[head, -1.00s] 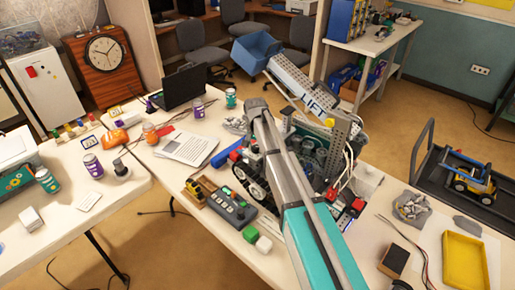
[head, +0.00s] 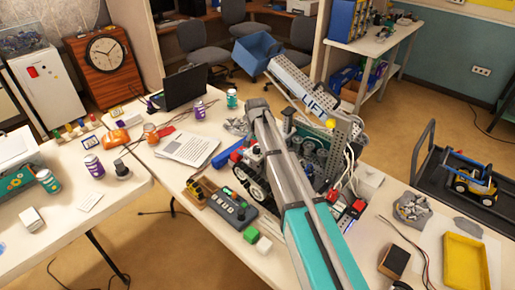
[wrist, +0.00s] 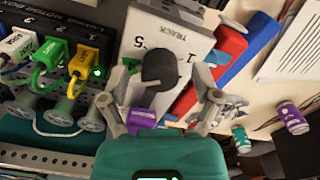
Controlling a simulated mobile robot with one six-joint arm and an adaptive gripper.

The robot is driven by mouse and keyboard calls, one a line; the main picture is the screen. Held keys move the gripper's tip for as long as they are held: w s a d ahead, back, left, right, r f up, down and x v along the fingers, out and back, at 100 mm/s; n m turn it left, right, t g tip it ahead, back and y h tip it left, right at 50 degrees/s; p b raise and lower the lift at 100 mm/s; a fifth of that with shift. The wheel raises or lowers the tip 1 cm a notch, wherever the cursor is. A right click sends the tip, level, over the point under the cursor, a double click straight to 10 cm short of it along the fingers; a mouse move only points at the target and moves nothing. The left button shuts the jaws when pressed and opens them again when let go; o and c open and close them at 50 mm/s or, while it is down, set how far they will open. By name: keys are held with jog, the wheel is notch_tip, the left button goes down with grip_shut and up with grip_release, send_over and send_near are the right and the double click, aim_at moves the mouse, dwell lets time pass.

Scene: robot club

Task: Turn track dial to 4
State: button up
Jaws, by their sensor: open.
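The track dial (wrist: 159,70) is a dark round knob on a light grey box (wrist: 185,28) marked "TRACK" in the wrist view. Parts of its scale, such as a 5 and a 1, show on the box; the rest is covered and I cannot tell where the dial points. My gripper (wrist: 163,68) is open, with one finger on each side of the knob. I cannot tell whether the fingers touch it. In the head view my arm hides the gripper, and I cannot make out the dial.
Left of the box in the wrist view is a black motor box (wrist: 70,15) with green (wrist: 48,55) and yellow (wrist: 88,62) plugs. A purple part (wrist: 140,118) lies between my finger bases. Red and blue bars (wrist: 245,45) lie to the right. In the head view, a control box (head: 232,206) stands left of my arm.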

aim_at(256, 147)
jog(key=shift+r+n+p, duration=0.5)
jog(key=shift+r+p, duration=0.1)
jog(key=shift+r, duration=0.05)
notch_tip(256, 147, up, 12)
jog(key=n+p, duration=1.2)
jog(key=n, duration=0.1)
jog(key=shift+r, duration=0.15)
jog(key=shift+f, duration=0.2)
notch_tip(256, 147, down, 13)
jog(key=b, duration=1.3)
jog(key=shift+f+b, duration=0.2)
jog(key=shift+b, duration=0.1)
